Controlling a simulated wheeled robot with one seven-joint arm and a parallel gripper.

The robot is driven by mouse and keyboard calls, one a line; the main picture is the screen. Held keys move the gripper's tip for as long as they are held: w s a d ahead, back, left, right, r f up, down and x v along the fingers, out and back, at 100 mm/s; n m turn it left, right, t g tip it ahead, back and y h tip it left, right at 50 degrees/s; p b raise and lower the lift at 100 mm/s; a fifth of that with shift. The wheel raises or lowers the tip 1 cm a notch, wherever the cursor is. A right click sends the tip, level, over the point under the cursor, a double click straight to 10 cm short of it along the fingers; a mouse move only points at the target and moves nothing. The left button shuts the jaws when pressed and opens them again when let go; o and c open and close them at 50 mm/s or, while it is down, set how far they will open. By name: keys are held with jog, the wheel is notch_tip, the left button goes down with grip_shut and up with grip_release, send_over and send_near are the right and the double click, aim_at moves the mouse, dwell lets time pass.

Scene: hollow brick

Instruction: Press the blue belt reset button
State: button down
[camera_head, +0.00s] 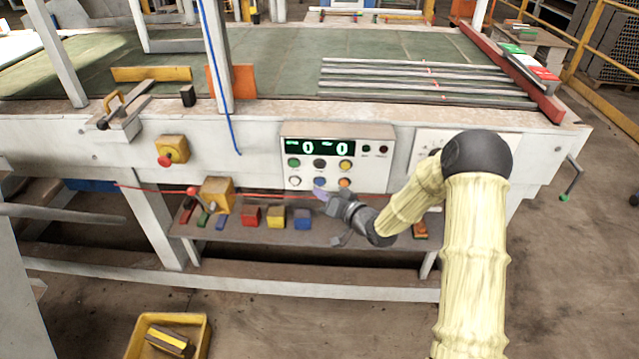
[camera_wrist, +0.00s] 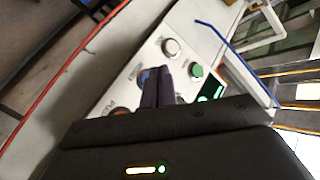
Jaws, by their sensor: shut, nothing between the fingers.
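The blue button (camera_head: 319,182) is in the lower row of a white control panel (camera_head: 384,180), between a white button (camera_head: 294,181) and an orange button (camera_head: 345,183). My gripper (camera_head: 321,191) is at the panel, with its fingertips just below and close to the blue button. In the wrist view the shut fingers (camera_wrist: 159,74) point at the panel, and part of the blue button (camera_wrist: 144,77) shows beside them. The fingers hide the rest of it. I cannot tell whether the fingertips touch it. Nothing is held.
Green, black and yellow buttons sit in the row above, under a display (camera_head: 320,147). A red emergency knob (camera_head: 165,160) is on a yellow box to the left. A shelf (camera_head: 340,232) with coloured blocks lies below. A red cord (camera_head: 130,186) runs along the front.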

jog(key=s, duration=0.4)
jog(key=shift+s, duration=0.1)
dwell(0.8)
jog(key=s+d+r+g+h, duration=0.1)
jog(key=s+d+g+h, duration=0.3)
jog(key=s+d+h, duration=0.6)
jog(key=s+d+r+m+g+h, duration=0.1)
jog(key=s+d+r+g, duration=0.15)
jog(key=s, duration=0.45)
jog(key=s+d+r+g, duration=0.2)
jog(key=s+d+g, duration=0.15)
jog(key=s, duration=0.45)
notch_tip(320, 180, up, 12)
jog(key=p, duration=1.1)
jog(key=shift+d+f+t+p, duration=0.2)
jog(key=shift+d+t+p, duration=0.1)
jog(key=shift+p, duration=0.05)
